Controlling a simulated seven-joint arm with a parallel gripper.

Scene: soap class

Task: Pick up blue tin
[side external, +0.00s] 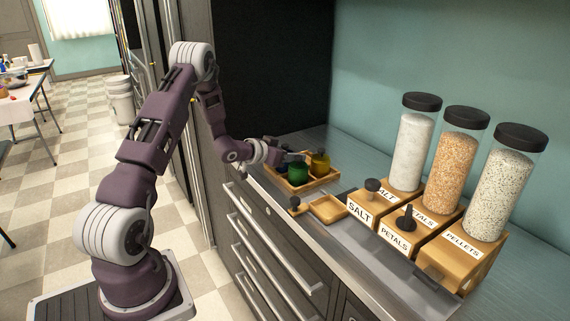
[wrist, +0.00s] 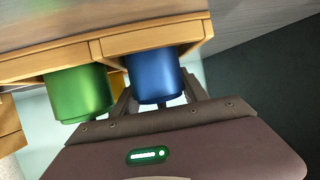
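The blue tin (wrist: 154,76) stands in a compartment of the wooden tray (wrist: 150,37), seen upside down in the wrist view. My gripper (wrist: 158,92) has its two fingers spread, one on each side of the tin near its top end. Contact with the tin's sides is not clear. In the side external view my gripper (side external: 290,157) is over the back left of the wooden tray (side external: 309,185), and the blue tin is hidden there. A green tin (wrist: 80,93) is beside the blue one; it also shows in the side view (side external: 298,173).
A yellow tin (side external: 320,163) stands in the same tray. A small wooden tray (side external: 328,208) and a wooden stamp-like piece (side external: 296,207) lie in front. Labelled dispensers (side external: 463,160) with tall jars fill the counter's right. A dark wall panel (side external: 270,70) rises behind.

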